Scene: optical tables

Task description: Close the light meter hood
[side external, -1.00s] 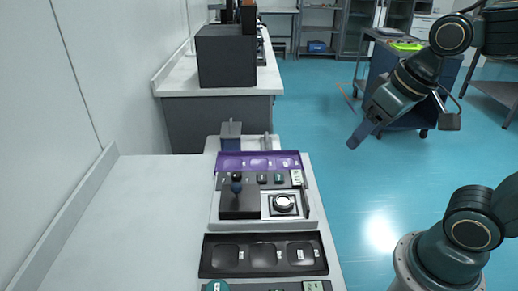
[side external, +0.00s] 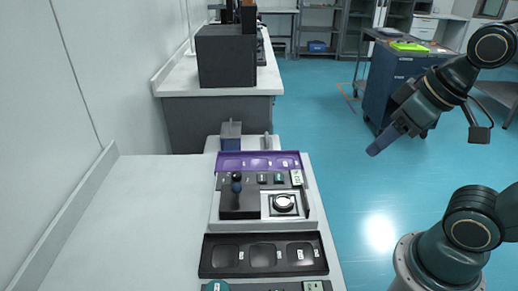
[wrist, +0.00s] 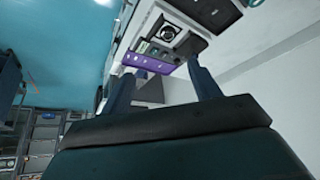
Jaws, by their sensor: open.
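The light meter (side external: 309,222) is a pale unit on the bench, with a round, white-faced sensor (side external: 283,203) in its right half. Its hood (side external: 239,205), a dark box with a round dark knob (side external: 236,187) on top, sits left of the sensor. The sensor is uncovered. In the wrist view the sensor (wrist: 168,32) shows near the top, beside the dark hood (wrist: 207,10). My gripper (side external: 373,151) is in the air right of the bench, well apart from the meter. Its two blue fingers (wrist: 162,88) are spread, with nothing between them.
A purple tray (side external: 232,159) lies behind the meter and a black compartment tray (side external: 264,271) in front. A small grey-and-blue device (side external: 231,135) stands behind the purple tray. The bench's left side (side external: 130,220) is clear. A blue cart (side external: 385,85) stands on the floor beyond my gripper.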

